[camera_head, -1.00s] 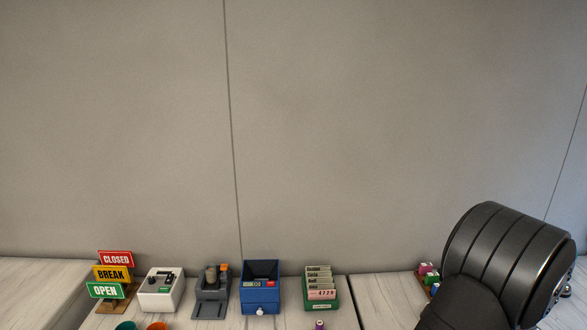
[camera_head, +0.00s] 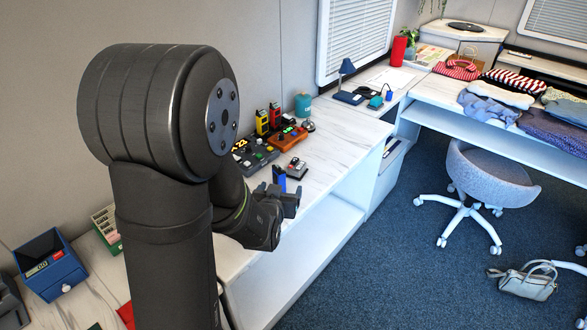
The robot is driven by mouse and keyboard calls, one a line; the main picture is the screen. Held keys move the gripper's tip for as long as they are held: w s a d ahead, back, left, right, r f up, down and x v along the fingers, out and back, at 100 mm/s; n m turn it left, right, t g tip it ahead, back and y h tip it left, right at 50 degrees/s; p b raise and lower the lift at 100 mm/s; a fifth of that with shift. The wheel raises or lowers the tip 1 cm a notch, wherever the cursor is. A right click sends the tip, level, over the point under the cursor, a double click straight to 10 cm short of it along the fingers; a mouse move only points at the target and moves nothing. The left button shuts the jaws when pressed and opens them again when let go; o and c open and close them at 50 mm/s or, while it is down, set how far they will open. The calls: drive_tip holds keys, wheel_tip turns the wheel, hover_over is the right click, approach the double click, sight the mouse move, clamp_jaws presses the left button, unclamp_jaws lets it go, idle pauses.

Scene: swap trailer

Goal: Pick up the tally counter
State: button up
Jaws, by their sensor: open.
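I cannot tell for certain which small item is the tally counter. A small silver, rounded item (camera_head: 308,125) near the back of the white counter may be it, though it could also be a bell. My gripper (camera_head: 287,190) is open near the counter's front edge, in front of that item and apart from it. A small blue upright thing (camera_head: 279,178) shows at the fingers; I cannot tell whether it stands between or behind them. A small grey device with red on it (camera_head: 297,168) lies just beyond the fingers.
A dark control box with a yellow display (camera_head: 255,155), an orange device (camera_head: 287,138) and a teal canister (camera_head: 303,104) stand behind. A blue box (camera_head: 48,265) and a green card holder (camera_head: 107,228) are at left. A lamp (camera_head: 346,75) stands farther back. The right counter surface (camera_head: 345,135) is clear.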

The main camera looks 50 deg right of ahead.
wheel_tip(320, 180, up, 7)
drive_tip(key=m+g+y, duration=0.3)
drive_tip(key=g+y, duration=0.3)
drive_tip(key=y, duration=0.2)
hover_over(297, 164)
drive_tip(key=a, duration=0.4)
drive_tip(key=f, duration=1)
drive_tip(key=s+f, duration=0.1)
drive_tip(key=f, duration=0.4)
drive_tip(key=shift+d+f, duration=0.25)
drive_tip(key=shift+x, duration=3.15)
drive_tip(key=shift+d, duration=0.1)
